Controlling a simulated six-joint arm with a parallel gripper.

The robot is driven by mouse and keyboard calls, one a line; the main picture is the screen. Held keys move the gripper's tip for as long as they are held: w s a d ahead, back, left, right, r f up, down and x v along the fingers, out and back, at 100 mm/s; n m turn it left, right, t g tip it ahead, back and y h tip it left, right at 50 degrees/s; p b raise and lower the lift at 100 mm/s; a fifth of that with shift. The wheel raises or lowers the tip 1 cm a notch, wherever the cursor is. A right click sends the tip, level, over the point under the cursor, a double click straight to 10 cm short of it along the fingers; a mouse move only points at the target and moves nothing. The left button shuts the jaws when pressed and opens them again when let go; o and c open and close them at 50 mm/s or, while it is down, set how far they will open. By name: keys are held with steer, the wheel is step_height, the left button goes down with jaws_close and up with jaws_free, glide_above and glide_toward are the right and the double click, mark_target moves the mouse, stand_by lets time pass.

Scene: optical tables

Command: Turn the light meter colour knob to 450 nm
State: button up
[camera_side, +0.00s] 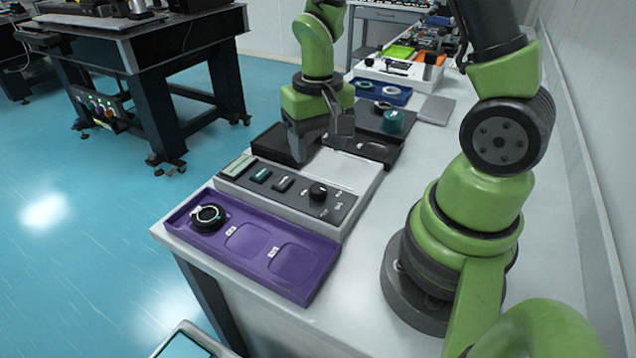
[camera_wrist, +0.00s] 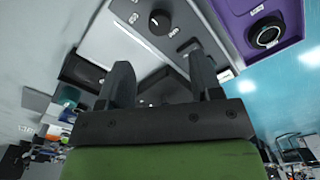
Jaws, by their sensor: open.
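The light meter (camera_side: 345,170) is a white box with a dark sloped panel on the bench. Its black round knob (camera_side: 318,192) sits on the panel and has a pale pointer mark. The knob also shows near the top of the wrist view (camera_wrist: 160,21). Small markings surround it, but they are too small to read. My gripper (camera_side: 322,146) is open and empty, above the far side of the meter and apart from the knob. Its two dark fingers point toward the meter in the wrist view (camera_wrist: 160,72).
A purple tray (camera_side: 300,287) with a black ring-shaped part (camera_side: 208,216) lies in front of the meter. Dark trays (camera_side: 378,148) lie behind it, near a teal cylinder (camera_side: 393,121). Several other devices stand farther back. The bench right of the meter is clear up to my base.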

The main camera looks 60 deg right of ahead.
mark_target(318, 187)
step_height(318, 187, down, 9)
steer(key=shift+r, duration=0.15)
stand_by(0.4)
steer(key=c, duration=0.9)
